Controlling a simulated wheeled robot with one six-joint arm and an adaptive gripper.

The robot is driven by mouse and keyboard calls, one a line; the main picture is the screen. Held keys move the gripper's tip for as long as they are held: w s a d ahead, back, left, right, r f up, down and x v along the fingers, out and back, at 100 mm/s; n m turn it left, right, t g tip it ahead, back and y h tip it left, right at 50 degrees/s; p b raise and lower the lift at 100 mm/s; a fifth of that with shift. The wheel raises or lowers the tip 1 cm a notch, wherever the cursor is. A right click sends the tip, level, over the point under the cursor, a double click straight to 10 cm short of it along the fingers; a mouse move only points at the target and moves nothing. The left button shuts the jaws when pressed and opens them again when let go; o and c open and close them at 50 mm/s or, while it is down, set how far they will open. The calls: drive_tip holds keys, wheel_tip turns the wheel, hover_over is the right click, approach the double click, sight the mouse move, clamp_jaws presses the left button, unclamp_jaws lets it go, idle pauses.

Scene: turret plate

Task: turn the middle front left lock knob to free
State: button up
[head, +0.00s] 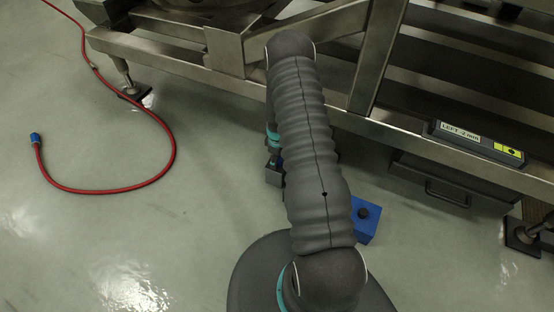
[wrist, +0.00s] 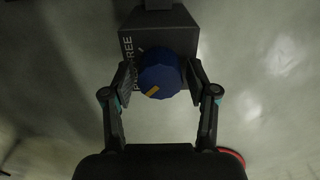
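The blue lock knob (wrist: 160,74) shows in the wrist view on a dark grey housing (wrist: 186,36). Its orange-yellow mark is at the lower left of its face. The housing carries the word FREE and a second word that the knob and finger partly hide. My gripper (wrist: 160,80) has one finger on each side of the knob, the pads very close to its sides. I cannot tell whether they touch it. In the head view my arm covers the knob, and the gripper is not clear there.
A steel frame (head: 410,138) crosses the top of the head view. A box labelled LEFT (head: 478,143) rests on its beam, above a drawer (head: 430,184). A red hose (head: 112,190) lies on the floor at left. A blue box (head: 364,228) is right of my arm.

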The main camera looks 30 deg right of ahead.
drive_tip(key=c, duration=0.7)
drive_tip(key=shift+o, duration=0.2)
drive_tip(key=shift+m, duration=0.3)
drive_tip(key=shift+f+m+b, duration=0.15)
drive_tip(key=shift+m+b, duration=1.05)
drive_tip(key=m+b, duration=0.3)
drive_tip(key=m, duration=0.2)
drive_tip(key=shift+m, duration=0.3)
drive_tip(key=m+b, duration=0.1)
drive_tip(key=m, duration=0.3)
drive_tip(key=shift+b, duration=0.3)
drive_tip(key=m+b, duration=0.1)
drive_tip(key=m, duration=0.4)
drive_tip(key=shift+m, duration=0.3)
drive_tip(key=o, duration=1.1)
